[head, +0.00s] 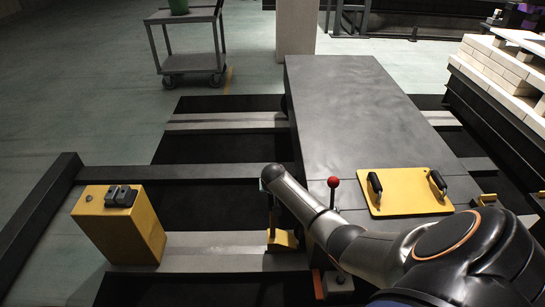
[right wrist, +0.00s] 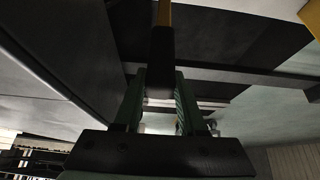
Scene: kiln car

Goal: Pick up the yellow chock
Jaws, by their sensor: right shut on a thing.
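The yellow chock (head: 283,240) is low beside the left edge of the dark kiln car deck, at the pale rail. A thin dark handle rises from it. My right arm reaches in from the right, and my right gripper (head: 269,187) is at the top of that handle. In the right wrist view, the green-sided fingers of my right gripper (right wrist: 158,100) are shut on the chock's black handle (right wrist: 161,55), with a strip of yellow (right wrist: 164,13) beyond. I cannot tell whether the chock touches the rail. My left gripper is not in view.
The dark deck (head: 340,100) carries a yellow plate (head: 405,191) with two black handles. A red-knobbed lever (head: 333,183) stands near the arm. A yellow box (head: 120,226) stands at left. A grey cart (head: 190,55) and stacked pale bricks (head: 500,70) are farther back.

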